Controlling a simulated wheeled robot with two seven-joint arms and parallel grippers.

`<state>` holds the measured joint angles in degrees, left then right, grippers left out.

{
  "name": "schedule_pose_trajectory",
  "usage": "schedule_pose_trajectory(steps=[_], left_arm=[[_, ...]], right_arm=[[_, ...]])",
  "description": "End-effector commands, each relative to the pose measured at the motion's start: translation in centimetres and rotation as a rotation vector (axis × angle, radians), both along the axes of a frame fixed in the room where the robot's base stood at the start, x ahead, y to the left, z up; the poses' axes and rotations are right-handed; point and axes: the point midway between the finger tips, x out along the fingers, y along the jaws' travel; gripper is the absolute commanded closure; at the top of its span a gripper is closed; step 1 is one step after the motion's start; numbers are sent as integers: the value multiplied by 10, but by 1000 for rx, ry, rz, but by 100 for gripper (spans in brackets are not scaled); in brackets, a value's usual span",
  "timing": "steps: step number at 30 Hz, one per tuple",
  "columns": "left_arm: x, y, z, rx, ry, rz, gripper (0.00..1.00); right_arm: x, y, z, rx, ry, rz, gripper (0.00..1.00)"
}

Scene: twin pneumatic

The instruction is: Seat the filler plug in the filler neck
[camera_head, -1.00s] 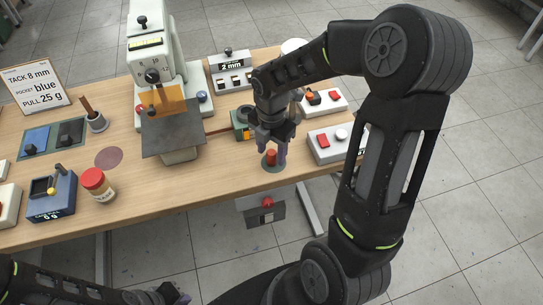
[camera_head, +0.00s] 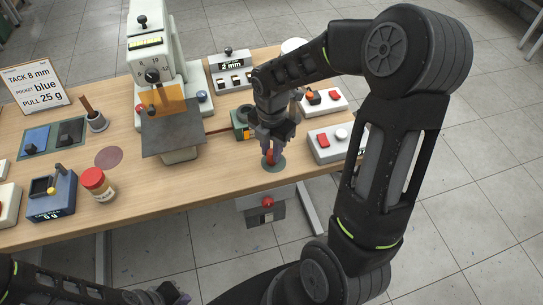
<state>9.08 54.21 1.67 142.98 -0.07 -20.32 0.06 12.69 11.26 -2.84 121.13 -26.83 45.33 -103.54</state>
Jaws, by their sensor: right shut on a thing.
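The red filler plug (camera_head: 270,157) stands on a dark green round patch (camera_head: 274,166) near the front edge of the table. My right gripper (camera_head: 270,154) points down from above and is shut on the plug, its fingers hiding part of it. I cannot see a gap under the plug. I cannot pick out the filler neck for certain. My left gripper (camera_head: 170,292) is low at the bottom edge, away from the table, cut off by the frame; its jaw state does not show.
A machine (camera_head: 160,60) with a slanted grey plate (camera_head: 172,135) stands left of my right gripper. A switch box (camera_head: 330,145) is close on the right. A red-capped jar (camera_head: 97,184) stands front left. A grey box (camera_head: 268,208) hangs below the table edge.

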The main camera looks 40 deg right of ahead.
Motion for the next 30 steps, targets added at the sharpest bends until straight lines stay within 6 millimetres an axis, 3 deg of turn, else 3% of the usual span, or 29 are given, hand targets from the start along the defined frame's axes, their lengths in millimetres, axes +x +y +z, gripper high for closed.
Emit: schedule_pose_trajectory(steps=[3, 17, 23, 30], left_arm=[[0, 0, 0, 0, 0, 0, 100], [0, 0, 0, 0, 0, 0, 100], [0, 0, -1, 0, 0, 0, 100], [0, 0, -3, 0, 0, 0, 100]], right_arm=[[0, 0, 0, 0, 0, 0, 100], [0, 0, 3, 0, -1, 0, 100], [1, 0, 26, -1, -4, 0, 100], [1, 0, 73, -1, -6, -1, 100]])
